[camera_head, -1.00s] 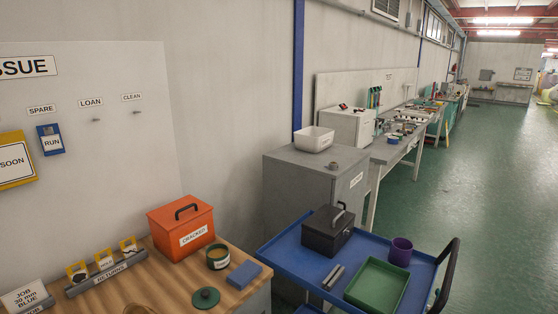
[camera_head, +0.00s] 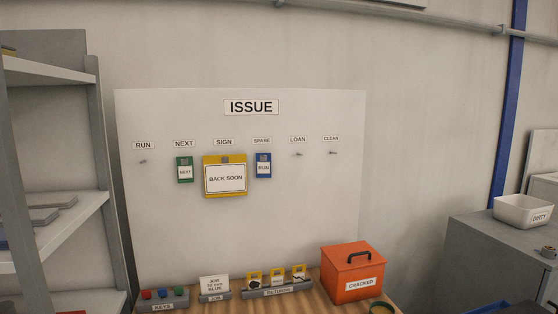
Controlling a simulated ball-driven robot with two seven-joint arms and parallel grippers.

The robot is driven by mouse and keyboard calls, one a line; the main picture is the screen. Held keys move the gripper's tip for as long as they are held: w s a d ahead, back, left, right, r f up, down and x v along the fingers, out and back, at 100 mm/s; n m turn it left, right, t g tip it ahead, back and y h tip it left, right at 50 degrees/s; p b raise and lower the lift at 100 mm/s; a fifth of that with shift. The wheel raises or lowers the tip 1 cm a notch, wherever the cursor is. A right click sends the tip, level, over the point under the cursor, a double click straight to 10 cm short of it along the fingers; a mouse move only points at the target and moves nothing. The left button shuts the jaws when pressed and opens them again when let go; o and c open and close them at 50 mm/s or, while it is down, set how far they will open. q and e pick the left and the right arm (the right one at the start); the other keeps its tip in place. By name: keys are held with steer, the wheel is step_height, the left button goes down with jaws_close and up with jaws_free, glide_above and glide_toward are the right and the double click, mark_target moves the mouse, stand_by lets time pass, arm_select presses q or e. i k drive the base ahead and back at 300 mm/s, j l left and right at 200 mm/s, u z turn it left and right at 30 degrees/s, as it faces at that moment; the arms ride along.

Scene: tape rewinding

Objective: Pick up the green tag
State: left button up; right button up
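The green tag (camera_head: 185,173) hangs on the white issue board, on the peg under the label NEXT. It carries a white label that reads NEXT. A yellow BACK SOON sign (camera_head: 225,179) hangs just to its right, under the label SIGN. A blue tag (camera_head: 263,167) marked RUN hangs under SPARE. The RUN peg (camera_head: 143,161) to the left of the green tag is bare, as are the LOAN peg (camera_head: 298,154) and the CLEAN peg (camera_head: 333,153). Neither of my grippers shows in this view.
Below the board (camera_head: 240,245), the wooden bench holds a keys rack (camera_head: 163,299), a job card (camera_head: 214,286), a returns rack (camera_head: 277,287) and an orange CRACKED box (camera_head: 352,273). Grey shelves (camera_head: 102,165) stand at the left. A grey cabinet with a white bin (camera_head: 523,212) stands at the right.

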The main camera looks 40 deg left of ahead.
mark_target(186, 173)
steer(key=u, duration=1.8)
